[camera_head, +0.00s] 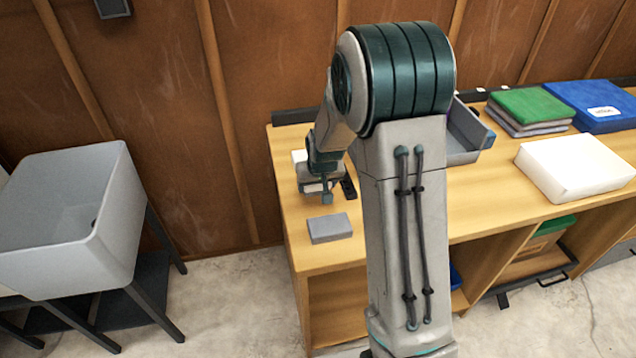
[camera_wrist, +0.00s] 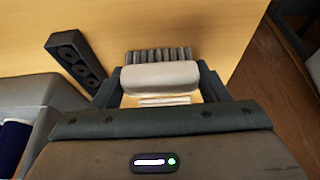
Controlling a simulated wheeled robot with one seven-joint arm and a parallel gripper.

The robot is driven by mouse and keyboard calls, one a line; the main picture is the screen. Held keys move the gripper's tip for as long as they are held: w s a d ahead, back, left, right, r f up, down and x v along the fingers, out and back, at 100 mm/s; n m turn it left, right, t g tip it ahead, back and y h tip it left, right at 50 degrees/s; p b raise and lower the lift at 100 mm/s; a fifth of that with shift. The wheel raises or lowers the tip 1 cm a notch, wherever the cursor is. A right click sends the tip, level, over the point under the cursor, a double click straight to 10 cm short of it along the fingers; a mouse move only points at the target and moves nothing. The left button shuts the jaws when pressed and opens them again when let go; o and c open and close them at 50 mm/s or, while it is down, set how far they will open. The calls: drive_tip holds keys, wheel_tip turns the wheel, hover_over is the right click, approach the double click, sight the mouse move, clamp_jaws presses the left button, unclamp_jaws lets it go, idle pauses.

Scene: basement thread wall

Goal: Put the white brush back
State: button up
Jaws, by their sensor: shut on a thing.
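The white brush (camera_wrist: 160,76) is between the two fingers of my gripper (camera_wrist: 160,82) in the wrist view. Its rounded white body spans the gap, and a row of dark grey bristles (camera_wrist: 158,55) shows beyond it. My gripper is shut on it. In the head view my gripper (camera_head: 320,188) is low over the left end of the wooden bench (camera_head: 285,215), with a small part of the white brush (camera_head: 313,187) showing. I cannot tell whether the brush touches the bench top. A dark strip with round holes (camera_wrist: 76,60) lies beside the gripper; it also shows in the head view (camera_head: 348,187).
A grey block (camera_head: 330,228) lies near the bench's front edge. A grey open tray (camera_head: 465,135) stands behind my arm. Folded cloths (camera_head: 530,106), a blue case (camera_head: 595,104) and a white box (camera_head: 575,167) are at right. A grey basin (camera_head: 65,210) stands left, apart from the bench.

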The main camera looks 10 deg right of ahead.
drive_tip(key=shift+f, duration=0.1)
drive_tip(key=o, duration=0.5)
drive_tip(key=shift+f, duration=0.1)
drive_tip(key=o, duration=0.4)
drive_tip(key=shift+o, duration=0.2)
drive_tip(key=shift+r, duration=0.2)
drive_tip(key=shift+r, duration=0.25)
drive_tip(key=v, duration=1.1)
drive_tip(key=s+r+g, duration=0.1)
drive_tip(key=s+r, duration=0.1)
drive_tip(key=s, duration=0.9)
drive_tip(key=s+r+g, duration=0.1)
drive_tip(key=s+r, duration=0.2)
drive_tip(key=s, duration=0.9)
